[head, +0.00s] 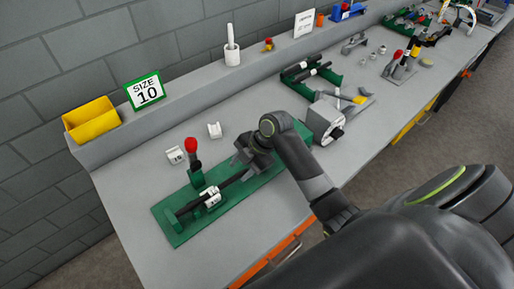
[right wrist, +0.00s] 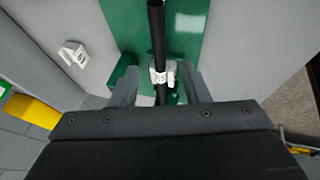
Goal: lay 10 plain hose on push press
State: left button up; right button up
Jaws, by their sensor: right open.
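The push press is a long green base (head: 165,230) with a red-knobbed lever (head: 191,146), on the grey bench at the left. A black plain hose (head: 235,179) lies lengthwise along it, with a white printed piece (head: 210,197) around or under it. My right gripper (head: 246,158) is over the right part of the press, close to the hose. In the right wrist view its open fingers (right wrist: 160,88) stand on either side of the hose (right wrist: 157,35) and white piece (right wrist: 162,73); I cannot tell whether they touch. My left gripper is not in view.
A SIZE 10 sign (head: 146,91) and yellow bin (head: 92,121) stand on the back ledge. A white-fronted machine (head: 325,119) and a green rack with black hoses (head: 306,70) stand to the right. The bench's front-left is clear.

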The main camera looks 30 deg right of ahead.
jog(key=v, duration=1)
jog(key=shift+d+r+b, duration=0.2)
jog(key=shift+r+b, duration=0.15)
jog(key=shift+b, duration=0.1)
